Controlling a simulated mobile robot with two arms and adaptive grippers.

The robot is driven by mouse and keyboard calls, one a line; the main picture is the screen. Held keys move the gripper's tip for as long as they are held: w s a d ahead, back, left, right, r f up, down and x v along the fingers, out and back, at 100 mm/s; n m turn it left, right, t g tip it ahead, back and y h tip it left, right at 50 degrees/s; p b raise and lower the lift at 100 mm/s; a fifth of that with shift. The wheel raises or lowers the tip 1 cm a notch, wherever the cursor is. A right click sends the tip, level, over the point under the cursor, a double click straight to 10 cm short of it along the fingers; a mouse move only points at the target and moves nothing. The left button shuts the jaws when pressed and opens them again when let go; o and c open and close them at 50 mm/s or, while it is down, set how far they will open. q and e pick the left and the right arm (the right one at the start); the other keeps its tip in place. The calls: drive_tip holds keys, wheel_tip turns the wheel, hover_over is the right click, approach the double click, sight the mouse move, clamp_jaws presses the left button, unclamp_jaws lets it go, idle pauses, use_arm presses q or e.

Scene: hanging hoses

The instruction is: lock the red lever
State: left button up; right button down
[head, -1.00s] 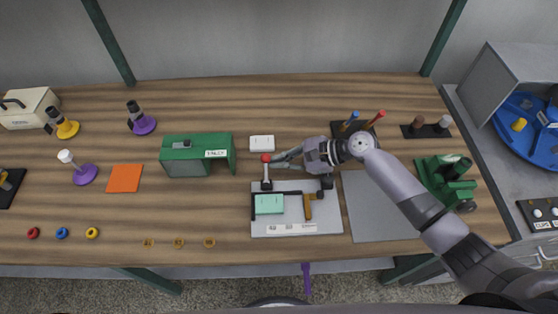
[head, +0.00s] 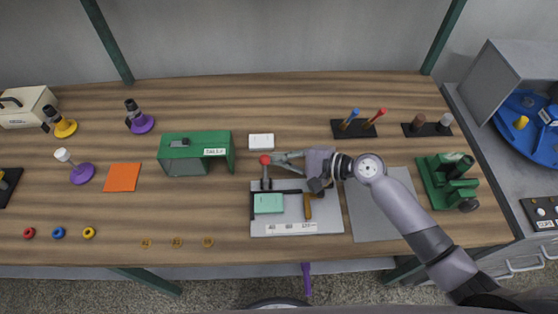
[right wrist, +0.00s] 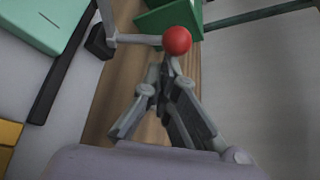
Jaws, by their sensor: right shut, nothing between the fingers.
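The red lever has a round red knob (head: 265,160) on a pale rod, standing up from the back left of a grey fixture plate (head: 328,222). In the right wrist view the red knob (right wrist: 177,40) is just beyond my fingertips, with its rod running left to a dark base. My right gripper (head: 279,157) is shut and empty, its fingertips pointing left at the knob. They look very close to it; I cannot tell whether they touch. A mint block (head: 268,204) and an orange-brown handle (head: 308,207) are on the plate. My left gripper is out of view.
A green housing (head: 197,140) stands left of the lever, and a white box (head: 261,141) lies behind it. A grey mat (head: 375,222) and a green machine (head: 446,181) are to the right. Blue and red tools stand in a black holder (head: 342,132) behind my arm.

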drive_tip(key=s+n+t+b, duration=0.1)
drive_tip(key=n+b, duration=0.1)
drive_tip(key=b, duration=0.1)
drive_tip(key=s+n+t+y+b, duration=0.1)
drive_tip(key=b, duration=0.3)
drive_tip(key=shift+r+n+t, duration=0.3)
drive_tip(key=shift+n, duration=0.1)
drive_tip(key=shift+s+r+n+y+b, duration=0.2)
drive_tip(key=shift+s+n+y+b, duration=0.15)
drive_tip(key=shift+b, duration=0.2)
drive_tip(key=shift+s+r+b, duration=0.15)
drive_tip(key=shift+r+b, duration=0.05)
drive_tip(key=shift+b, duration=0.2)
drive_tip(key=shift+s+a, duration=0.1)
drive_tip(key=shift+s, duration=0.05)
